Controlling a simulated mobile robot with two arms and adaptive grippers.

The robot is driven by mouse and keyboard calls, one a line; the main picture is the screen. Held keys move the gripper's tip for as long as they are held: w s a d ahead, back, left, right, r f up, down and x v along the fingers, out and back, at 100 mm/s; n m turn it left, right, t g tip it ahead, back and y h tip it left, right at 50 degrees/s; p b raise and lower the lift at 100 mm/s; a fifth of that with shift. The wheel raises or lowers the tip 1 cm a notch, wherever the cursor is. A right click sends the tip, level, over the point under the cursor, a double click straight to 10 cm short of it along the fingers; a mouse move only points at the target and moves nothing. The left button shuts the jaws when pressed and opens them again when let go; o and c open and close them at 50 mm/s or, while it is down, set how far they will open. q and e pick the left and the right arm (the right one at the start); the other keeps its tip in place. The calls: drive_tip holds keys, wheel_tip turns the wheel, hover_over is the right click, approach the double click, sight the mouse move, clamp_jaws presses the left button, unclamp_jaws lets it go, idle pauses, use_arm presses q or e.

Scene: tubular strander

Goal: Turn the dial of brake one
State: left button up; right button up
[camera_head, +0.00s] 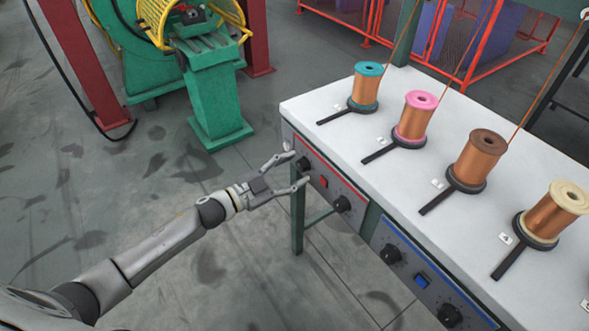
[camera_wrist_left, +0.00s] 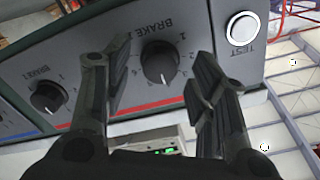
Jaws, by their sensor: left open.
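The brake one dial (camera_wrist_left: 160,62) is a round black knob with a white pointer line, on a grey panel under the lettering "BRAKE 1" and a ring of numbers. In the head view the dial (camera_head: 303,163) is near the left end of the red-edged panel. My left gripper (camera_head: 298,169) is open and empty in front of that panel. In the left wrist view its two fingers (camera_wrist_left: 160,78) stand apart on either side of the dial, with gaps, and do not appear to touch it. My right gripper is not in view.
A second black knob (camera_wrist_left: 48,96) and a white TEST button (camera_wrist_left: 242,28) flank the dial. A red switch (camera_head: 323,182) and further knobs line the bench front. Copper wire spools (camera_head: 411,119) stand on the white bench top (camera_head: 330,100). A green machine (camera_head: 212,90) stands behind. Floor at left is clear.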

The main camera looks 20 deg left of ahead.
use_arm(q)
drive_tip(key=shift+w+d, duration=0.35)
drive_tip(key=shift+w, duration=0.1)
drive_tip(key=c, duration=1)
